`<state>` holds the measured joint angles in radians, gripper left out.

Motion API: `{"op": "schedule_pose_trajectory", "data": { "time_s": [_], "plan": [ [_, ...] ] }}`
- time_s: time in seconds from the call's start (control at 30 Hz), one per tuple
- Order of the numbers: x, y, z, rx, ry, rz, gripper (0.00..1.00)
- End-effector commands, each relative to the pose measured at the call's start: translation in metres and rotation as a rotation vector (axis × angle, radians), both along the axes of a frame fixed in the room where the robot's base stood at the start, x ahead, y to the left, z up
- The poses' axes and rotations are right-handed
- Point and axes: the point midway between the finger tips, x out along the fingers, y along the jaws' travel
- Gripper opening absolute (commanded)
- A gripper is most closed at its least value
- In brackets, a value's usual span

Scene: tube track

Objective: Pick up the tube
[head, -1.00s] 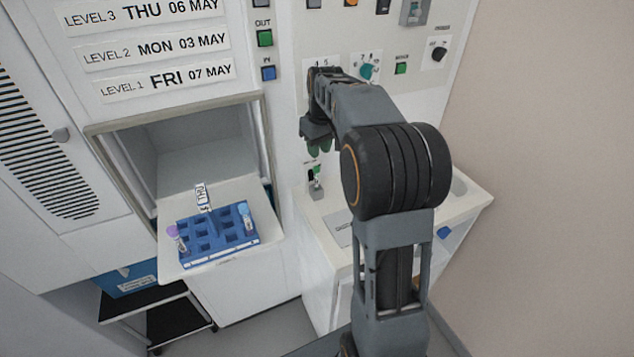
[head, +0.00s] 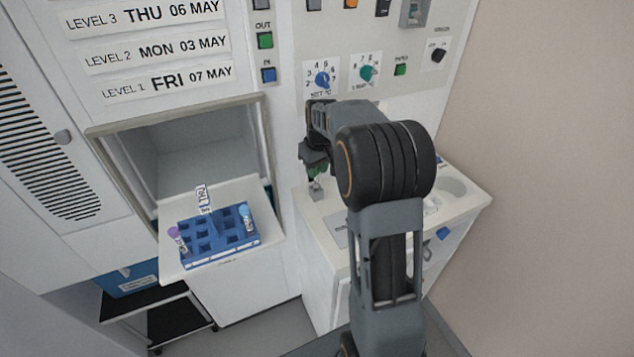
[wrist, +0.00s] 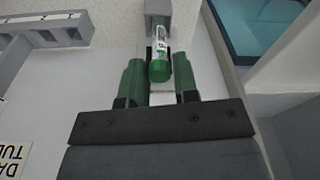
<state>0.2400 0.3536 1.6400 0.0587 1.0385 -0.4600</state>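In the wrist view, a clear tube with a green cap and a white label (wrist: 159,50) stands in a grey holder (wrist: 157,8). My gripper (wrist: 157,78) is open, with one green finger on each side of the capped end. Narrow gaps show between the fingers and the cap, so they do not appear to touch it. In the head view, my gripper (head: 316,169) is just above the small grey holder (head: 316,190) by the front panel. The tube there is mostly hidden by my gripper.
A blue rack (head: 218,236) with a purple-capped tube (head: 174,233) and a blue-capped tube (head: 246,212) sits on the hatch shelf at left. Panel dials (head: 322,79) are above my gripper. A white counter (head: 458,197) with a round recess is at right.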

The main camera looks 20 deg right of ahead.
Motion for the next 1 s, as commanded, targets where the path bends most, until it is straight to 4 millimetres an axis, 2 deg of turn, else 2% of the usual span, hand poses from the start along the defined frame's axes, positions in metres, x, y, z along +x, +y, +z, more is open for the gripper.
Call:
{"op": "schedule_pose_trajectory", "data": {
  "time_s": [0.03, 0.27, 0.5, 0.67, 0.87, 1.0],
  "plan": [
    [0.000, 0.000, 0.000, 0.000, 0.000, 0.000, 0.26],
    [0.000, 0.000, 0.000, 0.000, 0.000, 0.000, 0.05],
    [0.000, 0.000, 0.002, 0.000, 0.000, 0.000, 0.05],
    [0.000, 0.000, 0.010, -0.001, -0.001, 0.000, 0.05],
    [0.001, 0.000, 0.038, -0.001, -0.005, 0.000, 0.05],
    [0.001, 0.000, 0.071, -0.002, -0.006, 0.000, 0.05]
  ]
}}
